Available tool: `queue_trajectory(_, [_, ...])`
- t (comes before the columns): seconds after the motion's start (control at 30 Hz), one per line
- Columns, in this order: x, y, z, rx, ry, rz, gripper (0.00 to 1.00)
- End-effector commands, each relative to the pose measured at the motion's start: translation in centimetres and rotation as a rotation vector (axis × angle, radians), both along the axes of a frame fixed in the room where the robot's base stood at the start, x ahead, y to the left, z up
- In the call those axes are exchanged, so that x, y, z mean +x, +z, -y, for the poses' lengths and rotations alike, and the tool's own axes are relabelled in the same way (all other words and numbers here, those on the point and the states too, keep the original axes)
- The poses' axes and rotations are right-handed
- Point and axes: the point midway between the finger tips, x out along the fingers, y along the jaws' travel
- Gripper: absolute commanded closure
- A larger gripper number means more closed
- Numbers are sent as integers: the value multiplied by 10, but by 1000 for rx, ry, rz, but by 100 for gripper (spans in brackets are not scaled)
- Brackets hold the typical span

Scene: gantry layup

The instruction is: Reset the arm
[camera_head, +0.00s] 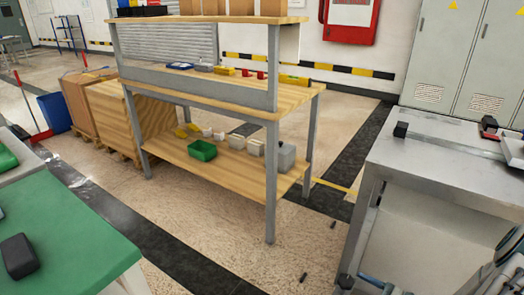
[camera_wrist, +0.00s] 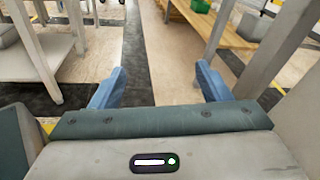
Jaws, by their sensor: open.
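My gripper (camera_wrist: 160,88) shows in the wrist view with its two blue fingers spread apart. It is open, and nothing is between the fingers. It hangs in front of the floor, with a dark floor strip beyond it. In the head view the gripper itself does not show clearly; only parts of what look like my arm appear at the lower right corner.
A wooden workbench (camera_head: 215,87) with a lower shelf stands in the middle, holding a green bin (camera_head: 202,150) and grey bins. A grey metal table (camera_head: 440,150) is at the right, a green-topped table (camera_head: 70,240) at the left. Open floor lies between them.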

Motion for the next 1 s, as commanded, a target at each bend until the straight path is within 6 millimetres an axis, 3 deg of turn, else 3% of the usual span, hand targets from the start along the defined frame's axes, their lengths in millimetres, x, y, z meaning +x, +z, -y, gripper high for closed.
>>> queue_trajectory(0.03, [2,33,-11,-49,77,8,29])
queue_trajectory(0.1, [0,60,-26,-114,180,13,29])
queue_trajectory(0.5, [-31,206,-97,-519,721,71,29])
queue_trajectory(0.7, [-52,272,-120,-749,950,124,29])
queue_trajectory(1.0, [-84,368,-139,-1122,1227,245,29])
